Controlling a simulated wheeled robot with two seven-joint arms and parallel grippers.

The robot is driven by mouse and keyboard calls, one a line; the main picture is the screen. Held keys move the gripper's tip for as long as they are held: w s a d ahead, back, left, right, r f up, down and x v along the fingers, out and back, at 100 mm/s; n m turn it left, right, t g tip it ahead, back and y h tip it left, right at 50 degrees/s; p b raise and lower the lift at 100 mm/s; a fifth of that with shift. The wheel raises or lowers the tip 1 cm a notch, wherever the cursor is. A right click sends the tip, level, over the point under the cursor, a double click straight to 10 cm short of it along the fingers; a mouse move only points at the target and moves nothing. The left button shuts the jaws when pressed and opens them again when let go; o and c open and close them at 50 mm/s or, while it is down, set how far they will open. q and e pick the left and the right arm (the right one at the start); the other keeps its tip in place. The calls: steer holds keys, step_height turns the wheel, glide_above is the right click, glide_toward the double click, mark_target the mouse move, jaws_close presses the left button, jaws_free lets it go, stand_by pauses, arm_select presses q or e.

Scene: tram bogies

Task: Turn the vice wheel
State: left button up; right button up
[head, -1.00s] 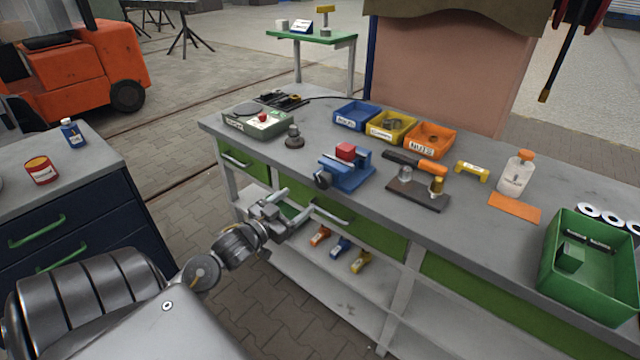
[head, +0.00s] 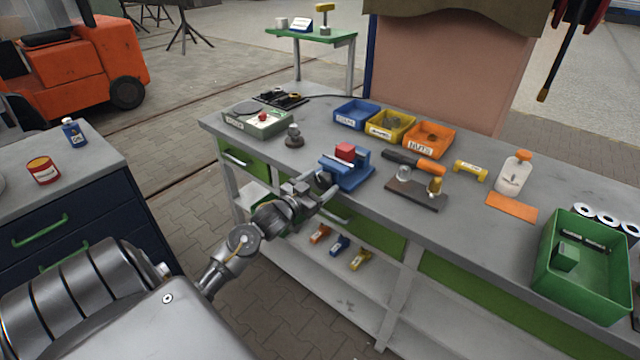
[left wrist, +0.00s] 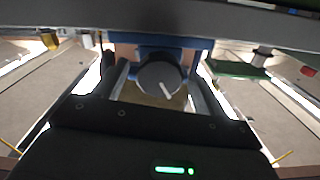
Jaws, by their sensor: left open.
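The blue vice (head: 347,178) stands at the bench's front edge with a red block (head: 345,152) in its jaws. Its dark round wheel faces the front and is partly hidden by my gripper in the head view. In the left wrist view the wheel (left wrist: 158,76) is a dark disc with a pale line on it, lying between the two fingers. My left gripper (head: 325,189) is open, with its fingers at either side of the wheel. I cannot tell whether they touch it. My right gripper is not in view.
The grey bench (head: 290,170) also holds a tester box (head: 258,122), a dark knobbed weight (head: 293,138), blue, yellow and orange bins (head: 429,140), a dark board (head: 415,195) and a green crate (head: 585,290). A drawer handle (head: 333,214) sits below the vice.

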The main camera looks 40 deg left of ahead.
arm_select(q)
steer(key=c, duration=0.8)
steer(key=shift+d, duration=0.3)
steer(key=shift+c, duration=0.9)
steer(key=shift+a, duration=0.2)
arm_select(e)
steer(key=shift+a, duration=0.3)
arm_select(q)
steer(key=shift+m, duration=0.4)
